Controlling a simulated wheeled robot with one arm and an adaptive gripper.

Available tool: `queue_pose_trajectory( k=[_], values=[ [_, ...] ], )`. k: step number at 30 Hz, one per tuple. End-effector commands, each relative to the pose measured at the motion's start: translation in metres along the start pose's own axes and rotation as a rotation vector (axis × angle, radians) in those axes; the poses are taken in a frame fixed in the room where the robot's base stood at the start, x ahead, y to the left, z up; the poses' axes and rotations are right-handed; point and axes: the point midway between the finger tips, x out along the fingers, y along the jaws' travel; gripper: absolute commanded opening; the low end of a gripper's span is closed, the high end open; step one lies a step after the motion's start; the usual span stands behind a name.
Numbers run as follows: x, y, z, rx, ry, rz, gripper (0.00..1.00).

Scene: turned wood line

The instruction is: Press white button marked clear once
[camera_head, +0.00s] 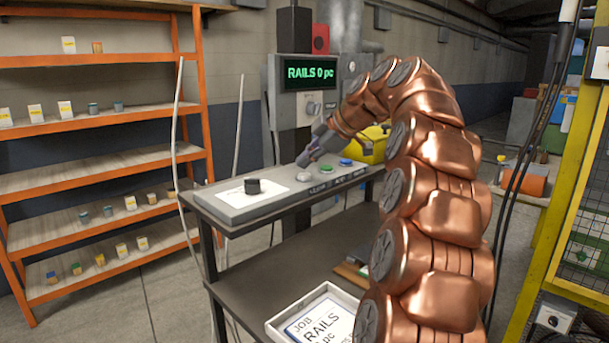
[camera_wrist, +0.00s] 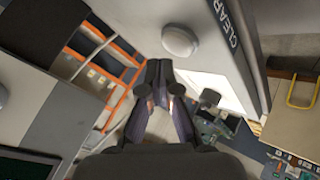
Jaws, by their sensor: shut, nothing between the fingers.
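The white round button (camera_head: 304,177) sits on the sloped front of the grey console (camera_head: 232,207), at the left end of a row with a green button (camera_head: 326,168) and a blue button (camera_head: 345,162). In the wrist view the white button (camera_wrist: 180,40) shows as a pale dome beside the printed word CLEAR (camera_wrist: 227,22). My gripper (camera_head: 301,161) is shut and empty, just above the white button in the head view. In the wrist view its fingertips (camera_wrist: 158,68) are together, below and left of the button in the picture, with a visible gap between.
A display (camera_head: 310,73) above the console reads "RAILS 0 pc". A black knob (camera_head: 252,186) stands on a white plate left of the buttons. A tray (camera_head: 276,322) with a job card is on the lower shelf. Orange shelving (camera_head: 205,95) stands left.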

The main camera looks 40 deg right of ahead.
Motion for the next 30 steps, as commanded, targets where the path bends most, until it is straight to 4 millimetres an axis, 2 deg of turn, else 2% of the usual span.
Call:
queue_pose_trajectory(
  k=[8,24,30],
  values=[
    [-0.003,0.003,-0.002,0.0,0.0,0.001,0.0],
    [-0.032,0.025,-0.023,0.0,-0.001,0.002,0.0],
    [-0.035,0.026,-0.025,0.001,-0.001,0.001,0.0]
  ],
)
